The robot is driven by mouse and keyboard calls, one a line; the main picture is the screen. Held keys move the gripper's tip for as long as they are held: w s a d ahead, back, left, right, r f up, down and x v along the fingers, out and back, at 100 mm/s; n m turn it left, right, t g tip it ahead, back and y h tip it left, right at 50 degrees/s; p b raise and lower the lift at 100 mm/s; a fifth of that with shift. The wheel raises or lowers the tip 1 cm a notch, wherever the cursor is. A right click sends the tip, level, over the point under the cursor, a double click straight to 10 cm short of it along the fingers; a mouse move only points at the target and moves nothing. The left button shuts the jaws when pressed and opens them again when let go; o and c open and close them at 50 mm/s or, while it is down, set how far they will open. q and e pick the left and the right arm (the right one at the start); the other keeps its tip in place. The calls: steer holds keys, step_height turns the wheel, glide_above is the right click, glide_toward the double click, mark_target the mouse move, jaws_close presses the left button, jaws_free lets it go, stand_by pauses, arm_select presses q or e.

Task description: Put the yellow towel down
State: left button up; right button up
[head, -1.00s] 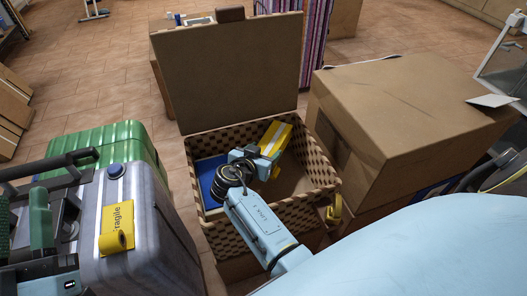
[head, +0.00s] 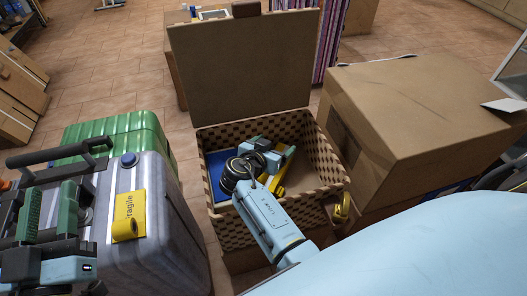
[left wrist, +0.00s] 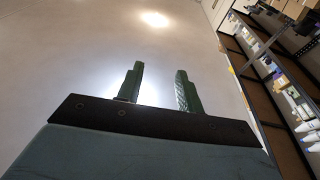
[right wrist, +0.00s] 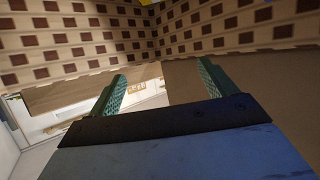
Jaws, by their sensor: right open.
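The yellow towel (head: 279,186) lies low inside the open checkered wicker basket (head: 236,231), partly hidden by my right arm and gripper. My right gripper (head: 280,156) is inside the basket, just above and beside the towel. My left gripper (head: 50,208) is at the far left, by the grey suitcase, away from the basket. In the left wrist view its fingers (left wrist: 160,82) are apart and empty.
A blue item (head: 217,172) lies in the basket's left side. The basket's lid (head: 240,70) stands open behind. A closed cardboard box (head: 425,105) is on the right. A grey suitcase (head: 165,205) and a green one (head: 110,130) stand left.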

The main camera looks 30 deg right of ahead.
arm_select(q)
step_height(320, 180, down, 8)
steer(key=a+g+y+p, duration=0.1)
steer(key=g+y, duration=0.1)
steer(key=g, duration=0.3)
steer(key=shift+s+a+p, duration=0.2)
steer(key=shift+a+p, duration=0.1)
steer(key=shift+p, duration=0.05)
arm_select(e)
steer(key=v, duration=0.7)
steer(key=shift+s+a, duration=0.1)
